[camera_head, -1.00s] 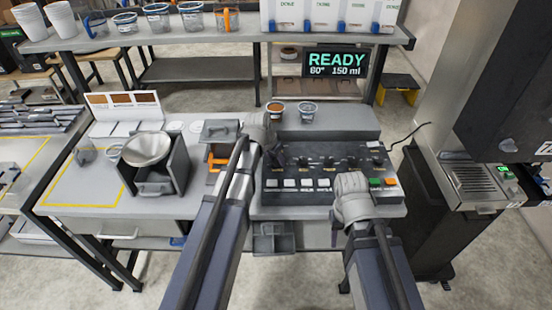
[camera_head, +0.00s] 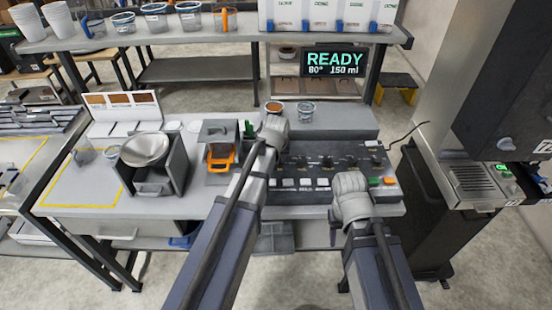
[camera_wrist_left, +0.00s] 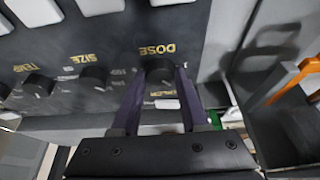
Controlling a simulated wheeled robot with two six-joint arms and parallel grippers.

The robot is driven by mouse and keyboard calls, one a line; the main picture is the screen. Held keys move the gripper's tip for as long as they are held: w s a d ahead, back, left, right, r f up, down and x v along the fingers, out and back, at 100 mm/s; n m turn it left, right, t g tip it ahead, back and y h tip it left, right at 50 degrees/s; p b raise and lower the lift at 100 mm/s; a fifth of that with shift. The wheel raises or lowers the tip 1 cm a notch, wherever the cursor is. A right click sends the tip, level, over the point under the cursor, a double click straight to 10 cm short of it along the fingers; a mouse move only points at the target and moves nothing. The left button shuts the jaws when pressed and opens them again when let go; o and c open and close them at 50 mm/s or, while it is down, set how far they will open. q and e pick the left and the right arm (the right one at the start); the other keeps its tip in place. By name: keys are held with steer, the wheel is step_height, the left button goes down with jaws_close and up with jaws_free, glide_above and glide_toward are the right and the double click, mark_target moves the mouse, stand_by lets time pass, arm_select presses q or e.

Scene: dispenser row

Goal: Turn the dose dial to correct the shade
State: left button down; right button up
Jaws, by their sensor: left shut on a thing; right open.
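The dose dial (camera_wrist_left: 160,72) is a black knob under a gold DOSE label on the dark control panel (camera_head: 325,165). In the left wrist view, the two dark fingers of my left gripper (camera_wrist_left: 158,78) are closed on either side of it. In the head view, my left gripper (camera_head: 274,138) is at the panel's left end and hides the dial. My right gripper (camera_head: 350,190) is open over the panel's front right, left of the green and orange buttons. A cup with brown contents (camera_head: 274,107) and a pale cup (camera_head: 306,112) stand behind the panel. A shade card (camera_head: 122,101) stands at left.
The SIZE dial (camera_wrist_left: 95,78) and TEMP dial (camera_wrist_left: 38,85) sit beside the dose dial. A box with an orange handle (camera_head: 221,156) and a metal bowl (camera_head: 147,148) stand left of my left arm. A machine (camera_head: 478,180) is at right.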

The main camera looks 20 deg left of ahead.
stand_by(0.5)
arm_select(q)
steer(key=shift+c, duration=2.1)
jaws_free()
steer(key=p+v, duration=0.7)
steer(key=shift+s+r, duration=0.2)
steer(key=shift+r, duration=0.15)
steer(key=shift+d, duration=0.1)
